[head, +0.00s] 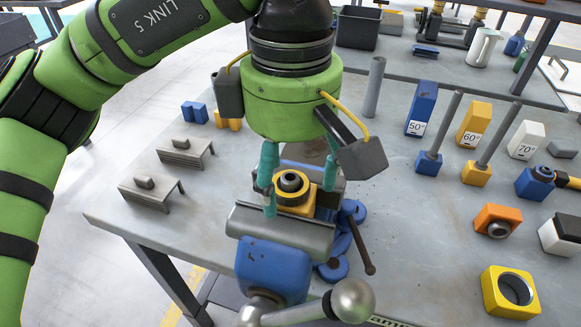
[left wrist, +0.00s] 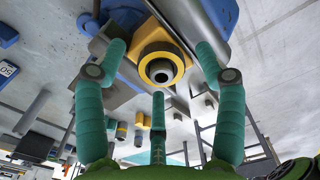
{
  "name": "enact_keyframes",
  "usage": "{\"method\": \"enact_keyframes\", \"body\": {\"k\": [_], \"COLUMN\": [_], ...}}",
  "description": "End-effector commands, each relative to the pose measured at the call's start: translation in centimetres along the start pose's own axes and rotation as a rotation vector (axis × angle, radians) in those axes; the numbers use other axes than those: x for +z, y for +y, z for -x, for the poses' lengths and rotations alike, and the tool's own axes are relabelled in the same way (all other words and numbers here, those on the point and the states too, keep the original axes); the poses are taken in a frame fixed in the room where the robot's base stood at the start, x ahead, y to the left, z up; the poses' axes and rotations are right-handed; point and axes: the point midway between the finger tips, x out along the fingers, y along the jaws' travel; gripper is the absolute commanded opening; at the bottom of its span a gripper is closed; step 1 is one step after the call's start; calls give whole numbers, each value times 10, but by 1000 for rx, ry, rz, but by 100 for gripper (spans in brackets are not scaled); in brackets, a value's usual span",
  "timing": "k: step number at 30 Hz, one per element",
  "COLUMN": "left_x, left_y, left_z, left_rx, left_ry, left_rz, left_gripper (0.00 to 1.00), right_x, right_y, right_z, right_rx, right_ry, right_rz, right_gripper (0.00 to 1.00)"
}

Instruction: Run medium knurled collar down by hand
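A yellow block (head: 297,203) sits between the grey jaws of a blue vise (head: 272,268). A dark round collar with a central hole (head: 291,182) is on top of the block. In the left wrist view the collar (left wrist: 158,69) is near the middle, with the yellow block (left wrist: 160,48) behind it. Knurling is too small to make out. My left gripper (head: 270,195) points down over the vise, its teal fingers spread around the collar. My right gripper is not in view.
A grey lever with a ball end (head: 350,300) stands in front of the vise. Angle blocks in blue (head: 421,108), yellow (head: 474,124) and white (head: 526,140) stand right. Two grey brackets (head: 151,190) stand left.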

Motion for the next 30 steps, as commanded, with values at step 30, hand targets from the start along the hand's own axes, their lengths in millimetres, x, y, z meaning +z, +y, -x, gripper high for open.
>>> {"method": "enact_keyframes", "body": {"k": [30], "left_x": [0], "left_y": [0], "left_z": [120], "left_rx": [1], "left_ry": [1], "left_rz": [1], "left_gripper": [70], "right_x": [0], "right_y": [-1], "right_z": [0], "right_rx": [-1], "right_ry": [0], "right_rz": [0], "right_gripper": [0]}}
